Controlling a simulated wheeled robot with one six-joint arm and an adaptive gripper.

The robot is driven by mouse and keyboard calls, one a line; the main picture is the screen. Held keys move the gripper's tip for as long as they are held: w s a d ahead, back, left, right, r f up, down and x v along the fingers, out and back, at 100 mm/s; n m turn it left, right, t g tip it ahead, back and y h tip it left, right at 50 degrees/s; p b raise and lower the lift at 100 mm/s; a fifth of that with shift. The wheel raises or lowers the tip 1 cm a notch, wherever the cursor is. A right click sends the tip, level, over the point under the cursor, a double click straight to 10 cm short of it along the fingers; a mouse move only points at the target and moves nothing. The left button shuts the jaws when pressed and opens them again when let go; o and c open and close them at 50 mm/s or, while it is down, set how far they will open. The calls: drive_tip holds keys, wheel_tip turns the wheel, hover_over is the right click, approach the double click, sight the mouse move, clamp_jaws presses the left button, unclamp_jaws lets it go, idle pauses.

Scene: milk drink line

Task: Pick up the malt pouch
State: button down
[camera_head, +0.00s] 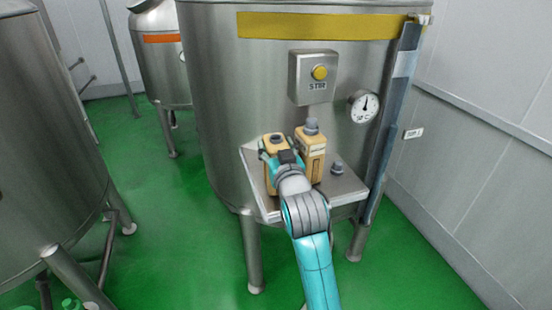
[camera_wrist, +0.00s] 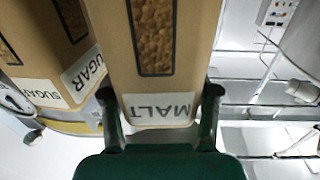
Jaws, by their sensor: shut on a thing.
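The malt pouch is a tan pack with a clear window and a white MALT label. It fills the middle of the wrist view (camera_wrist: 155,50), upside down there, between the two dark fingers of my gripper (camera_wrist: 160,108). In the head view the malt pouch (camera_head: 274,137) is at the left of the tank's shelf, partly hidden by my gripper (camera_head: 274,158) and wrist. My gripper is shut on it. I cannot tell whether its base touches the shelf.
A sugar pouch (camera_head: 312,152) with a grey cap stands close to the right of the malt; it also shows in the wrist view (camera_wrist: 60,60). A small grey cap (camera_head: 337,168) is on the shelf (camera_head: 262,204). The steel tank (camera_head: 230,110) rises directly behind.

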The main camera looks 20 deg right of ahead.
wheel_tip(320, 180, up, 10)
drive_tip(key=shift+r, duration=0.1)
idle(0.4)
idle(0.5)
